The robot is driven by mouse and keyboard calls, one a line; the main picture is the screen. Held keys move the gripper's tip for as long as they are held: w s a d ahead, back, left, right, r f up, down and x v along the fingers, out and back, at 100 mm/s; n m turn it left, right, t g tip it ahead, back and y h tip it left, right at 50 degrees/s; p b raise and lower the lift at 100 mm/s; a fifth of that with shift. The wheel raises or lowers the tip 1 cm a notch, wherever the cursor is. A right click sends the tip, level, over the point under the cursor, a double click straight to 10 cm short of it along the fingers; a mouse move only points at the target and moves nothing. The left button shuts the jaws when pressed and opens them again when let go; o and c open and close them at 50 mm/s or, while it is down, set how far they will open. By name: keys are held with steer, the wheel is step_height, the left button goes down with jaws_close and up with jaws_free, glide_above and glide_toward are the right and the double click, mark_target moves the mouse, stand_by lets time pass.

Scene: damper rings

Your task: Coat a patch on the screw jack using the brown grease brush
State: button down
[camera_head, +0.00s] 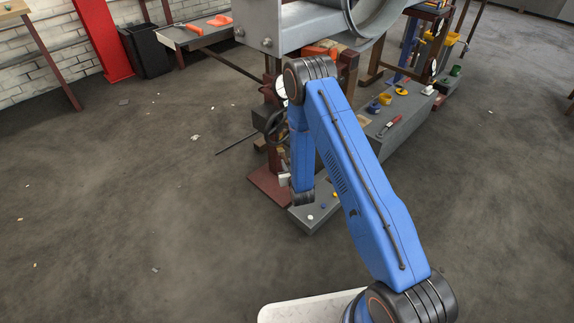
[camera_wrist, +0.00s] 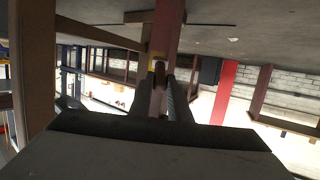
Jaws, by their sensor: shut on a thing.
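My gripper (camera_wrist: 160,95) is shut on the brown grease brush (camera_wrist: 159,72), which shows small and dark between the fingertips in the wrist view. A reddish-brown upright post (camera_wrist: 167,32), apparently part of the screw jack, stands directly beyond the brush tip. I cannot tell whether the brush touches it. In the head view, the jack's reddish base plate (camera_head: 265,187) stands on the floor under the grey duct, with a thin dark bar reaching left. My blue arm hides much of the jack, and my gripper and the brush are not discernible there.
A grey plinth (camera_head: 402,128) with several small coloured items lies right of the jack. The grey duct (camera_head: 300,22) hangs above it. A side table (camera_head: 197,37) with orange tools and a black bin (camera_head: 147,50) stand at the back left. The floor at left is mostly clear.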

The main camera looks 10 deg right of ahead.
steer(key=shift+w+a, duration=0.3)
steer(key=shift+w, duration=0.15)
stand_by(0.5)
steer(key=shift+w+d, duration=0.1)
steer(key=shift+d, duration=0.05)
